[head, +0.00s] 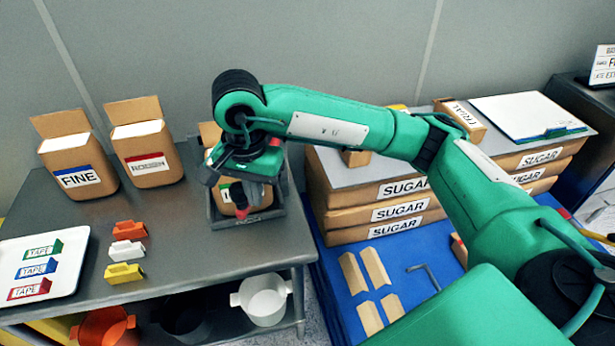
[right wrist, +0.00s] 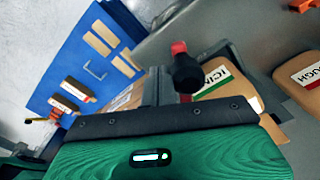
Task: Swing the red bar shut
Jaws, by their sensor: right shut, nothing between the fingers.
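The red bar (right wrist: 179,47) shows in the right wrist view as a short red piece, partly hidden behind a black knob (right wrist: 187,74). My right gripper (right wrist: 156,80) is shut and empty, with its fingers just left of the knob in that view. I cannot tell whether they touch it. In the head view my right gripper (head: 240,203) points down over the grey metal frame (head: 262,214) on the dark table. A box labelled ICING (right wrist: 222,82) stands by the bar. My gripper hides most of the bar and this box in the head view. My left gripper is not in view.
Boxes labelled FINE (head: 78,178) and ROUGH (head: 148,165) stand left of the frame. Coloured clips (head: 126,250) and a white tray (head: 75,285) lie farther left. SUGAR boxes (head: 400,210) are stacked on the right. The table between clips and frame is clear.

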